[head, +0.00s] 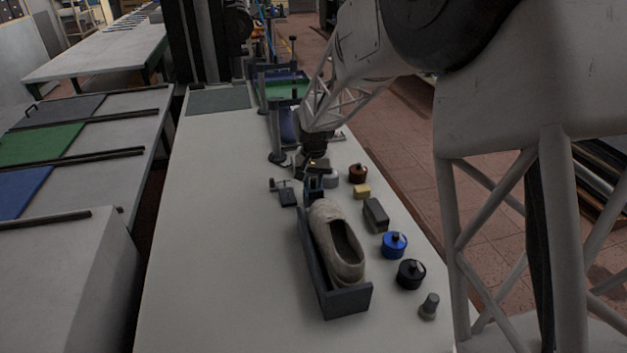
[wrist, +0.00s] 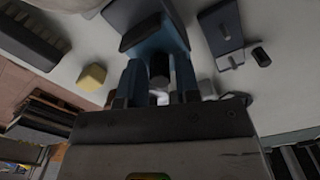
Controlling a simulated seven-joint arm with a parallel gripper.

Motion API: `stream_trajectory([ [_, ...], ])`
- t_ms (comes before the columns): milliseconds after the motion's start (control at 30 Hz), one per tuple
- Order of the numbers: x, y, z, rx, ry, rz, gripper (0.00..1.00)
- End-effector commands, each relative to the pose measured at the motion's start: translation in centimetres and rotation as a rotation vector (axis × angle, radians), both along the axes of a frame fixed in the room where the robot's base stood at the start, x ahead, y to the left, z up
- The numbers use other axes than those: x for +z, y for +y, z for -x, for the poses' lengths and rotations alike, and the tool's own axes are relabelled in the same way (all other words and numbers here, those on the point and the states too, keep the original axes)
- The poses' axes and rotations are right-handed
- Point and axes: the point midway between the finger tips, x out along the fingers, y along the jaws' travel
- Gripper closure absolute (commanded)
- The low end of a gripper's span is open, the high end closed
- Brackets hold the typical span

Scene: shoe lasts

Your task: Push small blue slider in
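A small dark blue block (head: 288,197) lies on the table left of my gripper, with a grey fitting against it. It seems to be the slider, and in the wrist view a dark blue-grey block (wrist: 222,25) at the top right appears to be the same piece. My gripper (head: 314,183) is low at the near end of my arm, just beyond the shoe tray. In the wrist view my gripper (wrist: 158,75) shows blue parts on both sides of a black cylinder (wrist: 160,65). I cannot tell whether the cylinder is gripped or lies behind.
A beige shoe (head: 325,225) stands in a dark tray (head: 345,301) nearer the camera. To the right are a yellow block (head: 362,191), a dark box (head: 376,215), a blue round tin (head: 394,244) and a black one (head: 410,274). The table's left side (head: 220,230) is clear.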

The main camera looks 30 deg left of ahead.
Motion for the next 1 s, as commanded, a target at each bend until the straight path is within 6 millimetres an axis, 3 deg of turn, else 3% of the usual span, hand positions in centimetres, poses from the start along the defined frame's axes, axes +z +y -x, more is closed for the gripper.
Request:
stream_trajectory([
  [267, -0.1, 0.0, 0.0, 0.0, 0.0, 0.0, 0.7],
  [500, -0.1, 0.0, 0.0, 0.0, 0.0, 0.0, 1.0],
  [1000, -0.1, -1.2, 1.2, 0.0, 0.001, 0.001, 1.0],
])
